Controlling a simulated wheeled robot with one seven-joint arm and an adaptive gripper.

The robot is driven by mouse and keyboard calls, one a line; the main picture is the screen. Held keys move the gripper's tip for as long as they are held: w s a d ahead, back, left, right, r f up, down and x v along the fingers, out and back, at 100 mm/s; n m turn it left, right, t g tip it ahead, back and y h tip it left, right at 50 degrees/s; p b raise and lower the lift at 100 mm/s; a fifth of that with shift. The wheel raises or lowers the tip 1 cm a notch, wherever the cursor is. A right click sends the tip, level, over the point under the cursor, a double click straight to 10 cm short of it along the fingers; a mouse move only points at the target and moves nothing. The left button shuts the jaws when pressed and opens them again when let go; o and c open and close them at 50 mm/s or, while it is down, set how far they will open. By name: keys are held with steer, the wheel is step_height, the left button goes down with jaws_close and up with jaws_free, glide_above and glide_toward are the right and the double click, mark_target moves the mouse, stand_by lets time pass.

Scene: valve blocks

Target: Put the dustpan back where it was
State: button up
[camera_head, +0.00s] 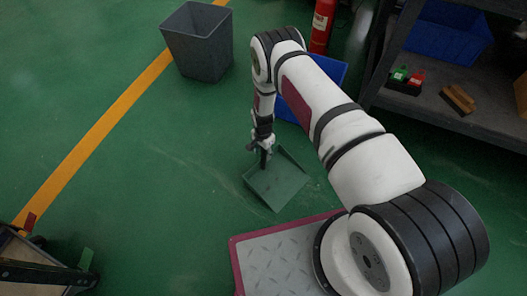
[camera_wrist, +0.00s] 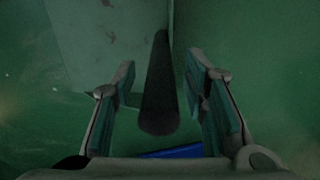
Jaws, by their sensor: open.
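The dustpan (camera_head: 278,184) is a green-grey pan lying on the green floor in the middle of the head view, in front of my base. In the wrist view its pan (camera_wrist: 100,35) fills the upper left, and its dark handle (camera_wrist: 160,95) points up between my fingers. My gripper (camera_head: 265,150) is at the dustpan's back left edge in the head view. In the wrist view my gripper (camera_wrist: 163,95) is open, with one finger on each side of the handle and a gap showing on both sides.
A grey bin (camera_head: 198,45) stands at the back left. A blue object (camera_head: 325,75) and a red extinguisher (camera_head: 322,25) are behind my arm. A dark shelf (camera_head: 450,110) with small blocks is at the right. A cart (camera_head: 40,265) is at lower left. The left floor is clear.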

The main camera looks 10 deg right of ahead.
step_height(320, 180, up, 12)
steer(key=p, duration=0.4)
steer(key=shift+w+r, duration=0.2)
steer(key=shift+r, duration=0.05)
step_height(320, 180, up, 23)
steer(key=w+n, duration=0.2)
steer(key=n, duration=0.1)
steer(key=s+d+r+n, duration=0.1)
steer(key=s+r, duration=0.3)
steer(key=r, duration=0.6)
steer(key=s+r+n, duration=0.1)
steer(key=s+r, duration=0.3)
steer(key=r, duration=0.5)
steer(key=s+d+r+n, duration=0.2)
steer(key=s+r+n, duration=0.1)
steer(key=s+r, duration=1.05)
steer(key=s+d+n, duration=0.1)
steer(key=s+n, duration=0.2)
steer(key=s, duration=1.8)
steer(key=shift+d+r, duration=0.3)
